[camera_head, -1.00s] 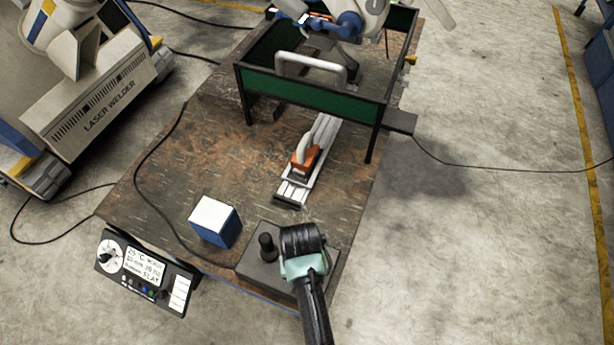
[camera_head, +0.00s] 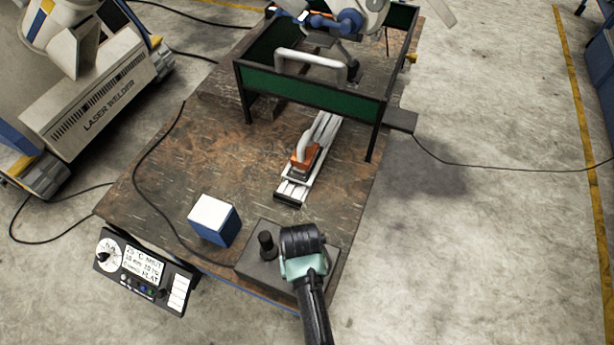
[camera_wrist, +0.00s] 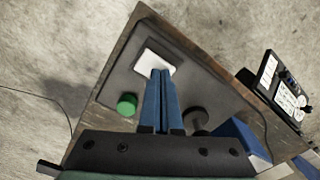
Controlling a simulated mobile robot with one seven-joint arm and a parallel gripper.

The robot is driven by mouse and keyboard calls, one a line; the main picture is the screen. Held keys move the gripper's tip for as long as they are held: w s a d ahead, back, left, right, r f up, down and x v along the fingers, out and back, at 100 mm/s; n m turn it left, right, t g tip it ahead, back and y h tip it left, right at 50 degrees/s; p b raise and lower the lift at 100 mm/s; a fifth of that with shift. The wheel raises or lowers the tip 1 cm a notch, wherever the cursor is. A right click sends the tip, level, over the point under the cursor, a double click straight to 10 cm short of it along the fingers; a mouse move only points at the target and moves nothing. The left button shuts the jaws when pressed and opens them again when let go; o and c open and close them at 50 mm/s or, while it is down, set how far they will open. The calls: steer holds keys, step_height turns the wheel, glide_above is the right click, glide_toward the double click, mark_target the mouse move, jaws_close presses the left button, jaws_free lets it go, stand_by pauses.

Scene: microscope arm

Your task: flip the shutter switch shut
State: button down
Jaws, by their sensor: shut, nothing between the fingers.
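A white switch (camera_wrist: 155,63), which looks like the shutter switch, sits on the grey control box (camera_wrist: 202,95) at the table corner. My gripper (camera_wrist: 160,72) is shut and empty, its two blue fingers together. Its tips overlap the near edge of the white switch in the wrist view; I cannot tell whether they touch it. In the head view, my teal and black wrist (camera_head: 303,258) is over the right part of the control box (camera_head: 258,266) and hides the switch and my fingers. How the switch is tilted is unclear.
A green button (camera_wrist: 127,104) and a black knob (camera_wrist: 197,122) flank my fingers; the knob (camera_head: 266,244) also shows in the head view. A blue box with a white top (camera_head: 213,216) stands left. A rail with an orange-handled slide (camera_head: 304,157) and a green-sided enclosure (camera_head: 305,95) are farther back.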

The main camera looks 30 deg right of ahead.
steer(key=shift+r+p, duration=3.5)
steer(key=shift+p, duration=0.25)
